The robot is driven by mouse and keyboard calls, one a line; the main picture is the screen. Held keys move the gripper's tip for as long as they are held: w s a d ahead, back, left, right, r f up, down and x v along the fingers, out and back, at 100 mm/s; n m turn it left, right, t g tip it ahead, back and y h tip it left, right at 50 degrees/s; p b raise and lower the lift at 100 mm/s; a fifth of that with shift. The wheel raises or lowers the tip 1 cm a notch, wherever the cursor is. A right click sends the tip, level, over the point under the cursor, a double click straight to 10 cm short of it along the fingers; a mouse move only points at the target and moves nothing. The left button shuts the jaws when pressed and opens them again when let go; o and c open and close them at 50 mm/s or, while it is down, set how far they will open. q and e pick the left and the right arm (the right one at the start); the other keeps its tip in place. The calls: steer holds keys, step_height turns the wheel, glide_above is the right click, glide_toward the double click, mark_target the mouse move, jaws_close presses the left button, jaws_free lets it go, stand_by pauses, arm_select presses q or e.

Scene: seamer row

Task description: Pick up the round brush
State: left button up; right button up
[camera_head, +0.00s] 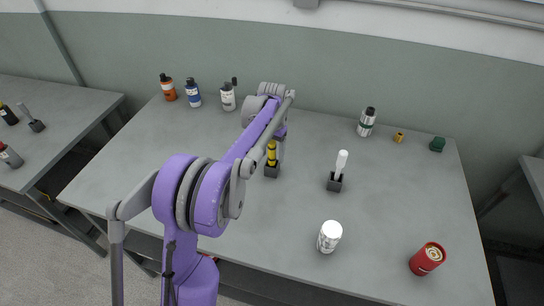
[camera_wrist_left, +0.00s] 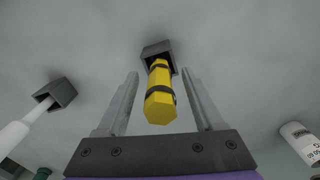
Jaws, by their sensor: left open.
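A yellow hexagonal-handled tool with black bands (camera_head: 271,156), likely the round brush, stands in a small dark grey holder (camera_head: 271,171); its working end is hidden in the holder. In the left wrist view the yellow handle (camera_wrist_left: 160,99) points towards the camera, with its holder (camera_wrist_left: 157,49) beyond. My left gripper (camera_wrist_left: 160,76) is open, one finger on each side of the handle, with visible gaps. In the head view my left arm hides most of this gripper. My right gripper is not in view.
A white-handled tool (camera_head: 341,163) stands in a similar holder (camera_head: 334,183) to the right. A white can (camera_head: 329,236) and a red can (camera_head: 427,258) are near the front edge. The table's left part is clear.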

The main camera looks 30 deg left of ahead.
arm_select(q)
step_height(320, 180, down, 2)
jaws_close()
stand_by(0.5)
